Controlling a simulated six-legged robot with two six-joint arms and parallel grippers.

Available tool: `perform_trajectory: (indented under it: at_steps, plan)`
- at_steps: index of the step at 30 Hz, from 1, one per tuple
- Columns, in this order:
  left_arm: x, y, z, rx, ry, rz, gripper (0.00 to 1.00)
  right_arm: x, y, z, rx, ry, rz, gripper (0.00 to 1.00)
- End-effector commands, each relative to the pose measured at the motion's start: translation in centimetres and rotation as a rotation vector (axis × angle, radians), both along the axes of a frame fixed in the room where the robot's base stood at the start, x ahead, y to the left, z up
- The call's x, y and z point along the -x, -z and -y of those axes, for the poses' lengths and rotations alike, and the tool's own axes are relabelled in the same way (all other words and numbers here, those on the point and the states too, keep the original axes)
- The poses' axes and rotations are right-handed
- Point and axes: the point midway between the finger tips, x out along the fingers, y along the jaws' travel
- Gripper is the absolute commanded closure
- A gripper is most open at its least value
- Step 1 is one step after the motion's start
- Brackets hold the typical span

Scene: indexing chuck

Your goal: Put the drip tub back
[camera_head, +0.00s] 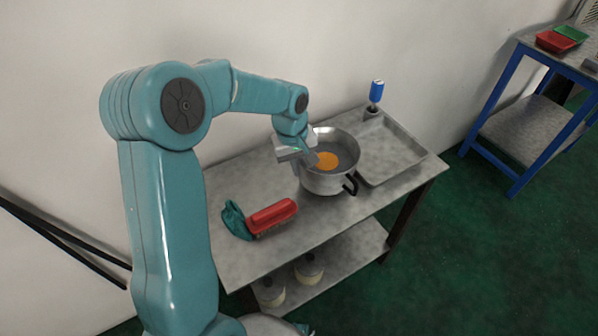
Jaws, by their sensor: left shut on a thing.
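The drip tub appears to be the round metal pot (326,183) with a black handle at its front right. An orange patch (327,160) shows on its inside bottom. The pot is upright at the back middle of the metal table (285,250), left of a shallow grey tray. My left gripper (309,158) is at the pot's left rim and shut on the pot there. The fingers partly hide that side, and the exact contact is too small to see. I cannot tell whether the pot's base touches the table. My right gripper is not in view.
The shallow grey tray (408,163) is empty. A blue-and-white bottle (376,92) stands at its back corner. A red box (272,216) and a teal cloth (235,220) lie at the front left. Several containers sit on the lower shelf (340,262). A blue-framed table (517,165) stands right.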

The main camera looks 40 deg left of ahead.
Motion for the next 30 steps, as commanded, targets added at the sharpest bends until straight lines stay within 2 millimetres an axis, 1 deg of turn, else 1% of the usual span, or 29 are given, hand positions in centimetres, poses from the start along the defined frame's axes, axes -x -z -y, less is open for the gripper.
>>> perform_trajectory:
  at_steps: [1, 4, 12, 16, 17, 18, 19, 27, 30]
  plan:
    - [0.0, 1.0, 0.0, 0.001, -0.001, -0.002, 1.0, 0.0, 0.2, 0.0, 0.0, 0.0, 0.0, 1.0]
    - [-0.1, 2.1, 0.0, 0.001, -0.001, 0.0, 1.0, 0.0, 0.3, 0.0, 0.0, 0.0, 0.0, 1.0]
    - [-0.1, 2.3, 0.0, 0.0, 0.0, 0.002, 1.0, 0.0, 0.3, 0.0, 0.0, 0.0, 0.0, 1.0]
    - [-0.1, 2.7, 0.0, 0.0, 0.0, 0.002, 1.0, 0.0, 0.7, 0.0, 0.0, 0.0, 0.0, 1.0]
    - [0.0, 2.8, 0.0, 0.0, 0.0, 0.0, 0.89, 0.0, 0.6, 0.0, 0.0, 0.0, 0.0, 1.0]
    - [0.0, 2.6, 0.0, 0.0, 0.0, 0.0, 0.76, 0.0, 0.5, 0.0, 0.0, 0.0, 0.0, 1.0]
    - [0.0, 2.6, 0.0, 0.0, 0.0, 0.0, 0.67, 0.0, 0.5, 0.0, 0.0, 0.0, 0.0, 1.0]
    - [0.0, 2.6, 0.0, 0.0, 0.0, 0.0, 0.67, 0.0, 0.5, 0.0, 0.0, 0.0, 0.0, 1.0]
    - [0.0, 1.9, 0.0, 0.0, 0.0, 0.001, 0.67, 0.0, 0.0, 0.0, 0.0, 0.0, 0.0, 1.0]
